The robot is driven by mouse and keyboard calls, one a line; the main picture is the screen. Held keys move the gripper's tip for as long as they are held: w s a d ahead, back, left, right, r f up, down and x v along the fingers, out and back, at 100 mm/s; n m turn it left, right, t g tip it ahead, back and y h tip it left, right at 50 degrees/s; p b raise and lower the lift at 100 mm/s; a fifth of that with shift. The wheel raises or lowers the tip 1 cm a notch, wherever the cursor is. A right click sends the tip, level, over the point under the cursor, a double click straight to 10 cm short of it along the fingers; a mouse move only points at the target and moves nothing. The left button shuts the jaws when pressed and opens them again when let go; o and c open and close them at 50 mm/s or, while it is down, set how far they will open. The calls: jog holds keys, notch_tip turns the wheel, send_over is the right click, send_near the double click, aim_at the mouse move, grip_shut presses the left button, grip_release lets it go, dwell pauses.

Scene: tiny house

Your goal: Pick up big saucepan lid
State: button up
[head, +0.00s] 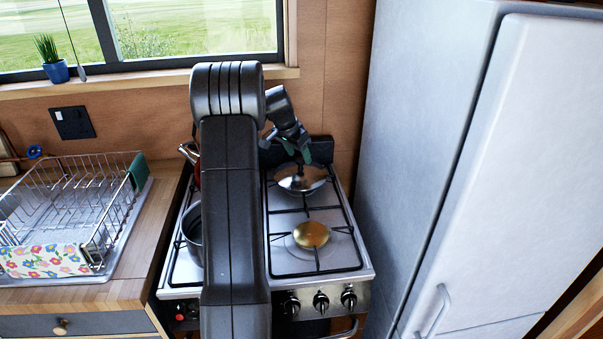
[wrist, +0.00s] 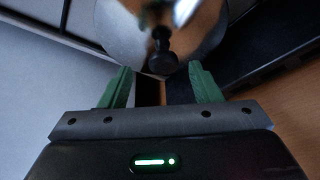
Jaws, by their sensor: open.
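The big saucepan lid (head: 313,181) is a shiny round metal lid on the back right of the stove. In the wrist view the lid (wrist: 205,22) fills the top middle, with its dark knob (wrist: 161,42) pointing toward my gripper. My gripper (head: 296,155) is just above the lid in the head view. Its two green fingers stand apart in the wrist view (wrist: 160,80), with nothing between them. The knob lies just beyond the fingertips, roughly centred. My arm hides part of the stove's middle in the head view.
The stove (head: 340,276) has a bare brass burner (head: 311,235) at front right. A pot (head: 192,236) and a kettle (head: 190,153) are partly hidden behind my arm. A tall fridge (head: 425,130) stands close on the right. A dish rack (head: 70,205) is on the left counter.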

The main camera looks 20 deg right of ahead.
aim_at(300, 159)
jog(key=shift+w+p+x, duration=0.2)
jog(key=shift+p+x, duration=0.15)
jog(key=shift+x, duration=1.55)
grip_shut()
